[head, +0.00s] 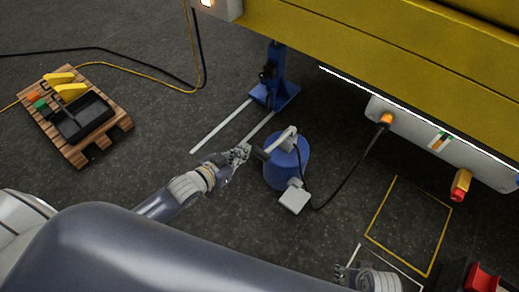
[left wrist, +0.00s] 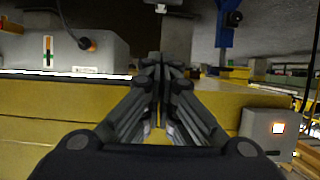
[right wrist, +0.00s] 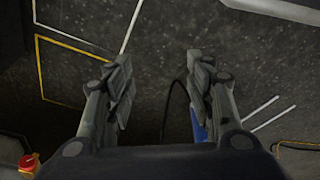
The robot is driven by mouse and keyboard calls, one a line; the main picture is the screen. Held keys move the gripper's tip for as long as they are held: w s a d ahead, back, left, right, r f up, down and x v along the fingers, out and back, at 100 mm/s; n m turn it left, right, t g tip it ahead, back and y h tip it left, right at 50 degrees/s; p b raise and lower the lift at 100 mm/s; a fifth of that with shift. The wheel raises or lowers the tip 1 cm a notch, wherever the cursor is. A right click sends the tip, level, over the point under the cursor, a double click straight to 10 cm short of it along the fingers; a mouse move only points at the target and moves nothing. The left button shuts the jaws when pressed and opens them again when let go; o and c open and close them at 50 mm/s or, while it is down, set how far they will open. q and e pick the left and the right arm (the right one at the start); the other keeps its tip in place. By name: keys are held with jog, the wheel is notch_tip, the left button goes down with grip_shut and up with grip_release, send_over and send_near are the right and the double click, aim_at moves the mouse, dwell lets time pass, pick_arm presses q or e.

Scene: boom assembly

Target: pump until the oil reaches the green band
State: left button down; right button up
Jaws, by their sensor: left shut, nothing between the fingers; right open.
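The blue round pump (head: 287,168) stands on the floor in the middle of the head view, with a pale grey lever (head: 284,138) on top. My left gripper (head: 242,152) is shut and empty, just left of the lever's dark end; I cannot tell if they touch. Its shut fingertips (left wrist: 161,72) fill the middle of the left wrist view. The sight gauge (head: 440,141) with its green band is on the white panel, and also shows in the left wrist view (left wrist: 48,50); its oil level is too small to read. My right gripper (right wrist: 158,85) is open and empty, low in the head view.
A black hose runs from the pump to an orange fitting (head: 386,120). The yellow boom (head: 400,50) overhangs the back right. A blue stand (head: 275,85) is behind the pump. A wooden pallet (head: 72,150) lies far left. The yellow-outlined floor area is empty.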

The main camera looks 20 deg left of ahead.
pick_arm(q)
jog(key=b, duration=0.3)
send_over(259, 150)
jog(key=s+d, duration=0.1)
jog(key=s, duration=0.1)
notch_tip(259, 150, down, 4)
jog(key=shift+w, duration=0.1)
jog(key=shift+f+b, duration=0.6)
jog(key=shift+f, duration=0.95)
jog(key=shift+s+f, duration=0.2)
jog(key=shift+f, duration=0.2)
pick_arm(e)
jog(key=w+v, duration=0.2)
jog(key=v, duration=1)
jog(key=shift+r+t, duration=0.4)
jog(key=shift+r, duration=0.15)
pick_arm(q)
jog(key=shift+f+b, duration=0.15)
jog(key=shift+b, duration=0.15)
pick_arm(e)
jog(key=shift+s+d+f, duration=0.1)
jog(key=shift+f, duration=0.1)
